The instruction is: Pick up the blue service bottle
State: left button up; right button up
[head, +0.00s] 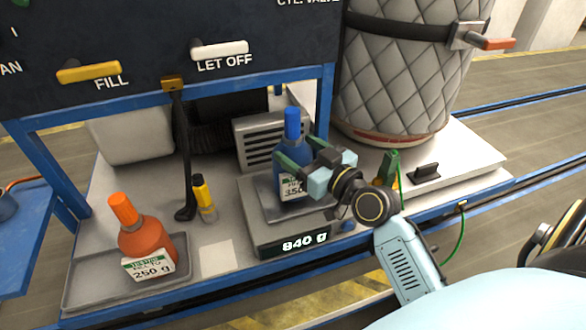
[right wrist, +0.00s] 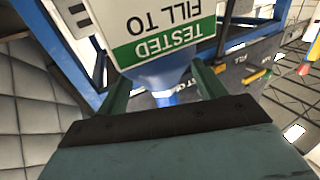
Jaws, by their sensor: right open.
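The blue service bottle (head: 293,160) stands upright on the scale (head: 268,221), whose display reads 840 g. Its white and green label partly shows, with "350" on it. My right gripper (head: 293,157) is at the bottle, its green fingers on either side of the upper body. In the right wrist view the bottle (right wrist: 162,72) sits between the two open fingers (right wrist: 162,88), its label upside down. I cannot tell whether the fingers touch it. My left gripper is not in view.
An orange bottle (head: 146,240) labelled 250 g stands on a tray (head: 85,290) at the left. A quilted grey tank (head: 400,80) is behind. The panel (head: 140,30) overhangs the bench.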

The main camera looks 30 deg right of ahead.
jog(key=shift+w+a, duration=0.15)
jog(key=shift+w, duration=0.9)
jog(key=shift+r, duration=0.1)
grip_shut()
